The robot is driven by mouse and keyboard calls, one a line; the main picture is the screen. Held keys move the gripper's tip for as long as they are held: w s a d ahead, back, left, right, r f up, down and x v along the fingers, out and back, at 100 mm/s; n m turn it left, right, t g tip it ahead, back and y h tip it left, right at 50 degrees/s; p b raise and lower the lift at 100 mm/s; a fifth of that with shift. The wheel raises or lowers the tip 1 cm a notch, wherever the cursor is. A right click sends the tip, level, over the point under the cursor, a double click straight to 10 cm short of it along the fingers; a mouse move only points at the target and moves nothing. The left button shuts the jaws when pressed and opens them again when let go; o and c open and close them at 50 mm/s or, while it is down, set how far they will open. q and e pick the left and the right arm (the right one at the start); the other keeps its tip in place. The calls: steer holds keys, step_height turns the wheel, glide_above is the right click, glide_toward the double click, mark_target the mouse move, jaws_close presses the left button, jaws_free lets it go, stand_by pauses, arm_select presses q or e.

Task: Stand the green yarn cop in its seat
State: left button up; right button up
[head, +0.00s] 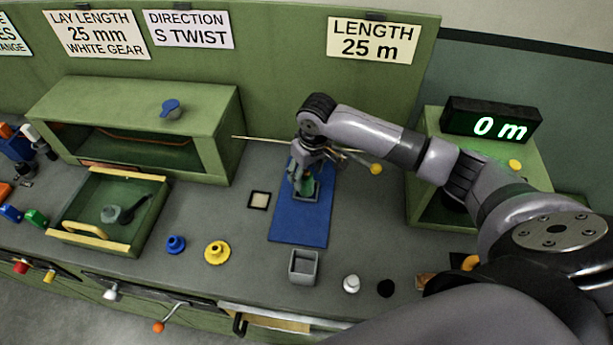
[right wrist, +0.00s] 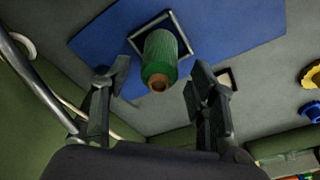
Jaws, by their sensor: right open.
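The green yarn cop (head: 308,187) stands at a grey square-framed seat (head: 316,194) on the blue mat (head: 300,232). In the right wrist view the cop (right wrist: 163,52) points its brown hollow end at the camera, and its far end lies within the seat's square rim (right wrist: 186,38). I cannot tell whether it is fully down. My right gripper (head: 308,160) is over the cop and hides part of it in the head view. In the wrist view its open fingers (right wrist: 160,75) are on either side of the cop's near end, with gaps visible. My left gripper is not in view.
A thin rod (head: 262,139) runs behind the mat. A grey open box (head: 303,267), a yellow flanged part (head: 216,252) and a blue one (head: 176,245) stand in front. A green tray (head: 84,226) and open cabinet (head: 210,110) are left. Bare grey bench lies around the mat.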

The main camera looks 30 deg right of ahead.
mark_target(310, 184)
step_height(310, 184, up, 10)
steer(key=s+b, duration=0.1)
steer(key=shift+s+d+f, duration=0.15)
steer(key=shift+s, duration=0.1)
stand_by(0.4)
